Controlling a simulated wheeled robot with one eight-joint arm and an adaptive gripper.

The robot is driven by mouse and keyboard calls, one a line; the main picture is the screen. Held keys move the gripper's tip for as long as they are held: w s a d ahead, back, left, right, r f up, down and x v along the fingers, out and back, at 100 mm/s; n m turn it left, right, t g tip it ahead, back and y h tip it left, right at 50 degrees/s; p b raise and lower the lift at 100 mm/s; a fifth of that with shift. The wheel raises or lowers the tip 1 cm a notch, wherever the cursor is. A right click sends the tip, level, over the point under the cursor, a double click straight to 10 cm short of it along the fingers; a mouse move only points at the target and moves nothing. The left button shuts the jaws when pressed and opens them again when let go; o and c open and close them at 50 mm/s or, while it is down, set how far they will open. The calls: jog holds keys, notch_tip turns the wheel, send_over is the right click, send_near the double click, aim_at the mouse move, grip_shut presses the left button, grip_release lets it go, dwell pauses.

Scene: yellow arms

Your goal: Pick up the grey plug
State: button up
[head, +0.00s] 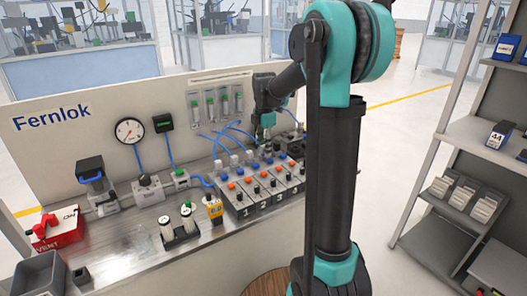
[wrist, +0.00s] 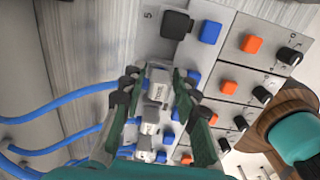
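My gripper (wrist: 162,78) is open above the back row of the valve bank (wrist: 232,72), its two dark, green-lined fingers apart. A light grey block (wrist: 159,76), likely the grey plug, shows between the fingertips in the wrist view. Whether either finger touches it cannot be told. Similar light grey fittings stand in line below it in that view. In the head view my gripper (head: 266,130) points down at the bank's far right part, and the plug cannot be made out there.
A black square block (wrist: 177,24) sits beside the number 5, close to a blue button (wrist: 210,32). Blue hoses (wrist: 60,114) run left of the gripper. Behind the bank (head: 258,190) stands the Fernlok panel (head: 75,145). A shelf rack (head: 460,195) is at right.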

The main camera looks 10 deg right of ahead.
grip_shut()
jog(key=shift+r, duration=0.15)
notch_tip(320, 180, up, 20)
dwell(0.7)
